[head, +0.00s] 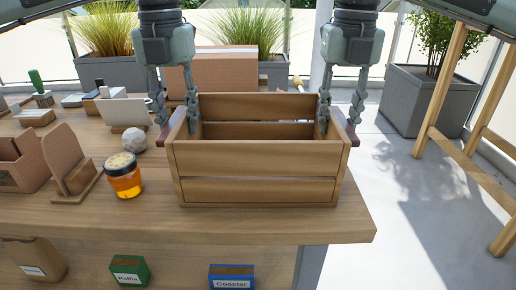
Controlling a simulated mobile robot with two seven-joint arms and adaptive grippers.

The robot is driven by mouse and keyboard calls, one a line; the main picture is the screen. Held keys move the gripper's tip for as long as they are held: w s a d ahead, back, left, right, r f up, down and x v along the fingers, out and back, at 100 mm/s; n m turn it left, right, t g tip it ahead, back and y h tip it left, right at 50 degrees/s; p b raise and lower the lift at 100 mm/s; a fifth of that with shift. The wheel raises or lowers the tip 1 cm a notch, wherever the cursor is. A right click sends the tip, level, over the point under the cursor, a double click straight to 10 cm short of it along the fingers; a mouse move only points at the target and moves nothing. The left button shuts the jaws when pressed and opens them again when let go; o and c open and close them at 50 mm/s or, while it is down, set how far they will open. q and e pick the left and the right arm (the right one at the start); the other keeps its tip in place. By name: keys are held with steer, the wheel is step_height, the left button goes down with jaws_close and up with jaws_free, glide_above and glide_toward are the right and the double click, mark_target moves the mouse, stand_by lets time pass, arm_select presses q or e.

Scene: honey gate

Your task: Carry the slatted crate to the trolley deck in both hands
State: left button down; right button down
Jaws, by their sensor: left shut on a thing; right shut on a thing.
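The slatted crate (258,160) is a wooden box with horizontal slats, and its inside looks empty. It is upright at the right end of the wooden table (120,216); I cannot tell whether it touches the top or is just above it. My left gripper (177,125) is shut on the crate's left side wall. My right gripper (340,125) is shut on its right side wall. The fingers straddle the walls from above, and the inner fingertips show inside the crate. I cannot make out the trolley deck in this view.
A honey jar (123,176) and a pale round ball (133,140) stand left of the crate. A cardboard box (224,73) is behind it. Boxes labelled Raffia (130,270) and Coaster (231,277) are below the tabletop. A wooden frame (446,85) stands at right beyond open floor.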

arm_select(q)
steer(key=shift+a+r, duration=0.1)
steer(key=shift+r, duration=0.05)
arm_select(e)
steer(key=shift+d+r, duration=0.1)
steer(key=shift+r, duration=0.05)
